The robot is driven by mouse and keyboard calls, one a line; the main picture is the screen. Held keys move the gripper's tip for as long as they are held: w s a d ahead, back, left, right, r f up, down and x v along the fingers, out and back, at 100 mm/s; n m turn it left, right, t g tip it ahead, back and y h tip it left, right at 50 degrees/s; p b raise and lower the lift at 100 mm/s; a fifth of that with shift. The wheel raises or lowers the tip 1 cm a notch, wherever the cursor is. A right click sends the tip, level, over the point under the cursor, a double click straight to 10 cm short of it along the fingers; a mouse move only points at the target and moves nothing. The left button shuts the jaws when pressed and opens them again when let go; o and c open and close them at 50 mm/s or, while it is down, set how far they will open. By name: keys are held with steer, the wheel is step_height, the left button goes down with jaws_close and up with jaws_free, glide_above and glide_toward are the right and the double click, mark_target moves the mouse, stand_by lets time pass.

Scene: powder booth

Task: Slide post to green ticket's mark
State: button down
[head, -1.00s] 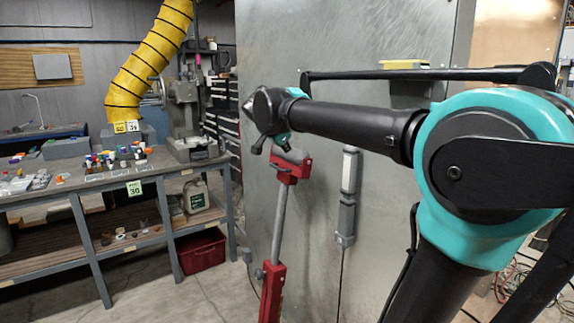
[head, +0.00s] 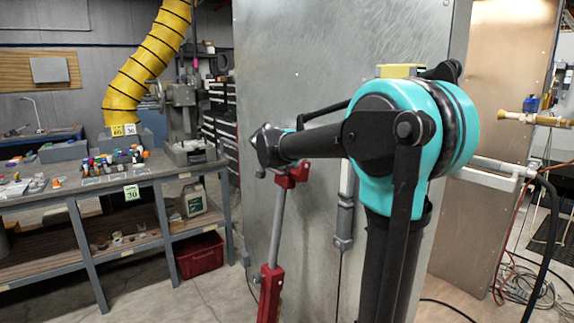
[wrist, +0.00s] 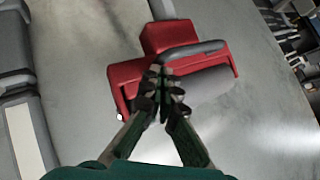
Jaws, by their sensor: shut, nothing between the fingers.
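The post is a grey rod (head: 279,228) rising from a red sleeve (head: 270,292), with a red head (head: 293,176) on top. In the wrist view the red head (wrist: 152,38) carries a dark curved handle and a grey roller (wrist: 195,92). My gripper (wrist: 163,72) is shut and empty, its fingertips overlapping the red head near the handle; I cannot tell whether they touch. In the head view my wrist hides the fingers. The green-edged ticket (head: 132,191) hangs on the bench's front edge and seems to read 30. No scale marks are legible on the post.
A metal booth wall (head: 330,70) stands right behind the post, with a grey vertical conduit (head: 345,215) to its right. A workbench (head: 100,184) with small bottles is at left, a red bin (head: 200,256) below it. Yellow and white tickets (head: 123,130) stand on the bench.

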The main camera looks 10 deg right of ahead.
steer(key=shift+f, duration=0.1)
steer(key=f, duration=0.4)
steer(key=a+f, duration=0.1)
steer(key=f, duration=0.1)
steer(key=shift+s, duration=0.2)
steer(key=shift+r, duration=0.1)
